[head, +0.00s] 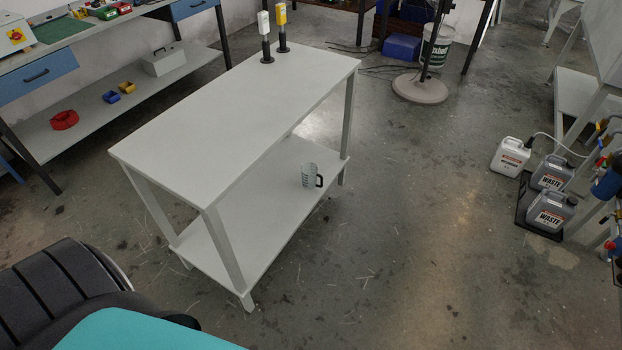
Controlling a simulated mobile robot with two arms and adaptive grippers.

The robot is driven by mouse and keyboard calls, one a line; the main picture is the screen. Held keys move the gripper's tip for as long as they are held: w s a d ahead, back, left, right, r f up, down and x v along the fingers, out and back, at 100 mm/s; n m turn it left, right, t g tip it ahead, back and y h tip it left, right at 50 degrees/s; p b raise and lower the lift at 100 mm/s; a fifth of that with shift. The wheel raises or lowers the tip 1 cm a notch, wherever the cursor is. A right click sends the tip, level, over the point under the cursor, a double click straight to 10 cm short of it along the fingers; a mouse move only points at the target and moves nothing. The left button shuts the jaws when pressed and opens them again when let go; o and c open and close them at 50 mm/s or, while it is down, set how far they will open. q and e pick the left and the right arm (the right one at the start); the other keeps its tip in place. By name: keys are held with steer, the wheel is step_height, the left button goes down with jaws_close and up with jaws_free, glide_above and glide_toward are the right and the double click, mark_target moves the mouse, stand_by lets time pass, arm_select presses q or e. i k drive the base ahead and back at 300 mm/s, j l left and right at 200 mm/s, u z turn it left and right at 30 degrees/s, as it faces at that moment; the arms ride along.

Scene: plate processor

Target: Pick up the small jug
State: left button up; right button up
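A small clear jug (308,176) with a dark handle on its right side stands upright on the lower shelf (250,225) of a white two-level table. It is near the shelf's front edge, below the tabletop. Dark markings show on its side. Neither of my grippers is in the head view, so their state and place cannot be seen.
The white tabletop (235,110) overhangs part of the shelf; two dispensers, white (264,25) and yellow (281,18), stand at its far end. Waste canisters (550,212) stand on the floor at right. A round stand base (420,90) is behind. Floor right of the table is clear.

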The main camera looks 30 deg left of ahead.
mark_target(309, 170)
steer(key=i+u, duration=0.1)
steer(key=u, duration=1)
